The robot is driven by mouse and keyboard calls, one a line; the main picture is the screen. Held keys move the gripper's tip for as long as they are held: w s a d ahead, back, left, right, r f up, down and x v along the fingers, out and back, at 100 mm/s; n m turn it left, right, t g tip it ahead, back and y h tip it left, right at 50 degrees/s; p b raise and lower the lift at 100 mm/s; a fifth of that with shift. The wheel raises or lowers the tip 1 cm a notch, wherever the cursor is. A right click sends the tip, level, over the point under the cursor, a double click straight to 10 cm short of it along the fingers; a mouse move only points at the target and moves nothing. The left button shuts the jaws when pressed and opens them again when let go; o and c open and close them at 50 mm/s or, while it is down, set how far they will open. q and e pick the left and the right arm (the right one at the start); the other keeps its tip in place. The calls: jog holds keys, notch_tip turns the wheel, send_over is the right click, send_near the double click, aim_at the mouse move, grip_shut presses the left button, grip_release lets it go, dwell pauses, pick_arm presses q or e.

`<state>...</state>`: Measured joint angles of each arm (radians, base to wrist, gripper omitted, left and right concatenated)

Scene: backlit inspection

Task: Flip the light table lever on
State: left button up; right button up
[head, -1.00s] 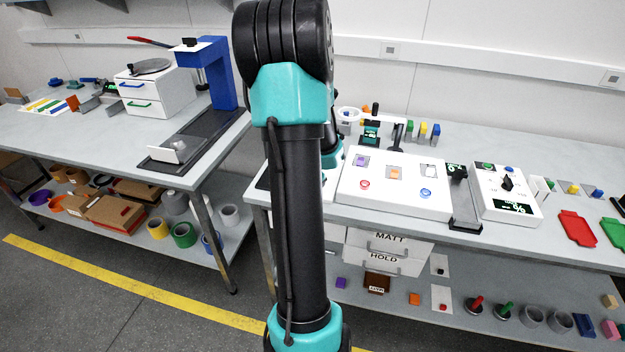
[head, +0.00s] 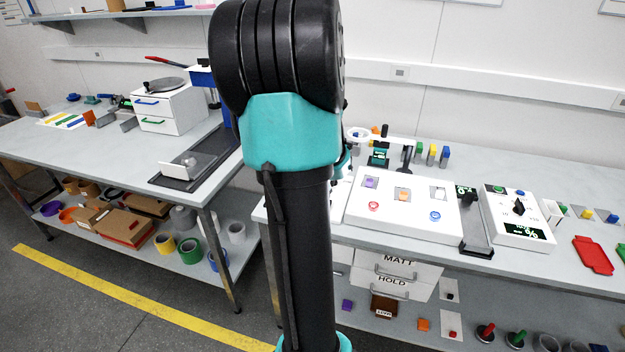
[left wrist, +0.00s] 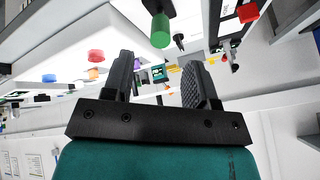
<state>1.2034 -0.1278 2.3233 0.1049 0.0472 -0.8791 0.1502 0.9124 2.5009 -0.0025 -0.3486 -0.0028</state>
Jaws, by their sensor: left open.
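A white panel (head: 395,216), which looks like the light table, lies on the right bench in the head view. It has purple, orange and clear pieces in windows, and a red and a blue button. I cannot identify its lever with certainty in the head view, where my arm covers the panel's left side. In the left wrist view a green cylinder (left wrist: 160,31) on a black part hangs in the picture just beyond my left gripper (left wrist: 157,78). It may be the lever's grip. The fingers are apart with nothing between them. That gripper is hidden in the head view.
A white box with a dial (head: 518,215) stands right of the panel, with a black slotted stand (head: 476,238) between them. Small coloured blocks and a grey holder are behind the panel. Drawers (head: 396,268) sit below. A second bench (head: 70,150) is at left.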

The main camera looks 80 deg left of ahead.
pick_arm(q)
jog(key=v, duration=0.9)
jog(key=shift+d, duration=0.15)
